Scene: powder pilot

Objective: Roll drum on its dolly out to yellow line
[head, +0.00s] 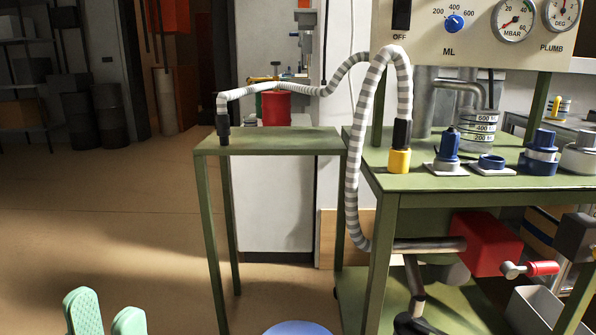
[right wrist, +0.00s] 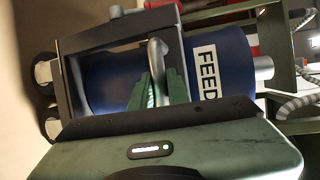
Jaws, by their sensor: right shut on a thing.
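The blue drum (right wrist: 120,78) carries a white FEED label and appears tipped sideways in the right wrist view. A blue rounded top (head: 298,328), probably the same drum, just enters the head view at the bottom edge. The dolly's dark grey frame (right wrist: 72,80) stands beside the drum, with wheels (right wrist: 45,72) at the left. My right gripper (right wrist: 153,88) has its green fingers shut on the grey metal handle (right wrist: 157,52). My left gripper (head: 106,314) shows two green fingertips apart, empty, at the lower left of the head view. The yellow line is not visible.
A green bench (head: 440,184) with gauges, a striped hose (head: 352,170) and a red box (head: 486,243) stands at right. A narrow green stand (head: 270,141) is ahead. Brown floor (head: 110,215) is clear at left. Dark drums (head: 110,115) stand far back.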

